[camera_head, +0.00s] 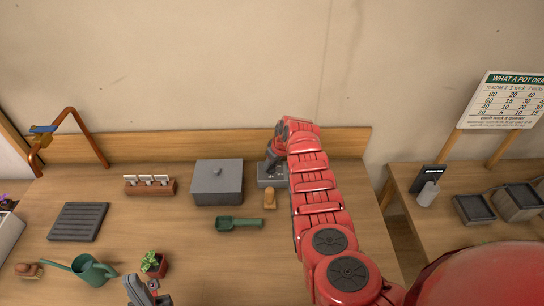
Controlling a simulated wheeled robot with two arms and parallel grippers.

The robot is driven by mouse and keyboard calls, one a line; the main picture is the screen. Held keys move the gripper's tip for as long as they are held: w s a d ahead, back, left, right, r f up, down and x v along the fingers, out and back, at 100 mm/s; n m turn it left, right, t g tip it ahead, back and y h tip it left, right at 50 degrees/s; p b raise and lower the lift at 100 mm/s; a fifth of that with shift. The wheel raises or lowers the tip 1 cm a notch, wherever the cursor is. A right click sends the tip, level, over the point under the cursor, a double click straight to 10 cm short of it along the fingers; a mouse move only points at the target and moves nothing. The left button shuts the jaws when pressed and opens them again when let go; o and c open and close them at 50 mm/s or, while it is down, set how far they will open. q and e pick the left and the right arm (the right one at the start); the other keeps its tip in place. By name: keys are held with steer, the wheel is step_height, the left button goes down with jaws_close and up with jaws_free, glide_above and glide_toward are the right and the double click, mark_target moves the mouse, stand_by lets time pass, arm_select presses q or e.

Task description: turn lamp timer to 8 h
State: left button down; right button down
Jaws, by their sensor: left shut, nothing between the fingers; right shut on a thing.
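The lamp timer seems to be the small grey box (268,184) at the back of the bench, right of the lidded grey box. My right arm reaches over the bench to it. My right gripper (271,162) is at the top of the timer, shut on what appears to be its dial. The gripper and red wrist hide the dial, and I cannot read its setting or marks. My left gripper (138,287) is shut and empty at the bottom edge, near the small potted plant.
Left of the timer stands a lidded grey box (217,183). A wooden stamp-like block (270,198) and a green scoop (239,223) lie in front. A potted plant (153,264) and green watering can (92,269) stand at the front left.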

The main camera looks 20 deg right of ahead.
steer(key=shift+a+m+p, duration=0.1)
steer(key=shift+m+p, duration=0.25)
steer(key=shift+m, duration=0.25)
steer(key=shift+h, duration=0.3)
steer(key=shift+c, duration=1.9)
jaws_free()
